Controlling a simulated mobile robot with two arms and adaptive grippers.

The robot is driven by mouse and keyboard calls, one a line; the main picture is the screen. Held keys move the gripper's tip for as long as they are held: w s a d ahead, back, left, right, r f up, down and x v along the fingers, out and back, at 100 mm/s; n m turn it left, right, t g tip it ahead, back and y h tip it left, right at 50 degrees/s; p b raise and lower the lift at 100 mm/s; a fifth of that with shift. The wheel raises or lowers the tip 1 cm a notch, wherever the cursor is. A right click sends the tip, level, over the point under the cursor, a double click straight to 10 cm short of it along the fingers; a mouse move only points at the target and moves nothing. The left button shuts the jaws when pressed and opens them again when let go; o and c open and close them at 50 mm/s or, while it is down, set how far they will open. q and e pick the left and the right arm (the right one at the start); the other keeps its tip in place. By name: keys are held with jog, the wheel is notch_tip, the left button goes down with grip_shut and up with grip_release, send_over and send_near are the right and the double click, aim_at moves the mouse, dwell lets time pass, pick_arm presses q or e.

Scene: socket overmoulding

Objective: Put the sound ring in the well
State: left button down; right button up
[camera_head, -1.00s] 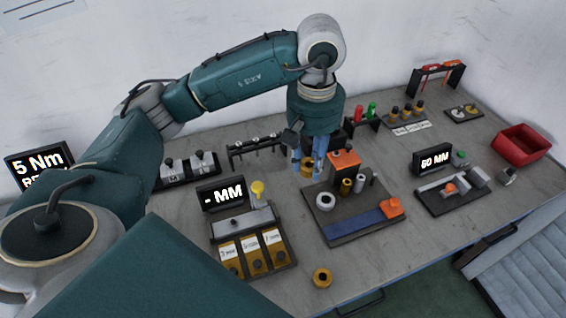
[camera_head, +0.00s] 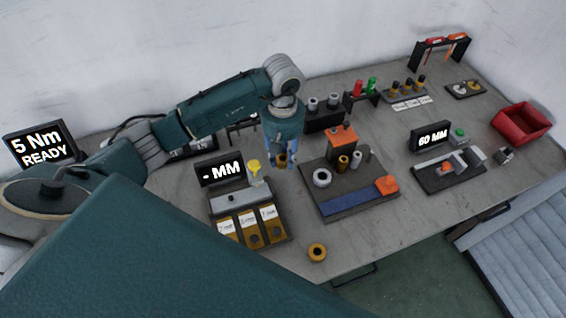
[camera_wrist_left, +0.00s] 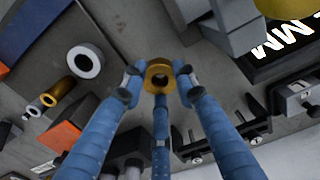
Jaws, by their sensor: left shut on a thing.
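My left gripper (camera_head: 279,160) is shut on a brass ring (camera_head: 281,161). The ring also shows between the blue fingers in the left wrist view (camera_wrist_left: 159,76), with its hole visible. It is held in the air, between the "- MM" gauge and the dark fixture plate (camera_head: 357,190). A second brass ring (camera_head: 317,252) lies on the table near the front edge. A round white collar with a dark hole (camera_head: 322,178) stands on the fixture plate; I cannot tell whether it is the well. My right gripper is not in view.
The gauge with the "- MM" display (camera_head: 220,171) and labelled brass blocks (camera_head: 249,230) stands left of the plate. An orange block (camera_head: 342,136) and small cylinders rise from the plate. A "60 MM" gauge (camera_head: 430,137) and red bin (camera_head: 521,122) are at right.

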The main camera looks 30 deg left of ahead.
aim_at(283, 174)
pick_arm(q)
jog(key=shift+f+p, duration=0.55)
jog(key=shift+f, duration=2.1)
jog(key=shift+f, duration=0.2)
jog(key=c, duration=1.7)
grip_release()
jog(key=shift+o, duration=0.4)
jog(key=shift+r, duration=0.15)
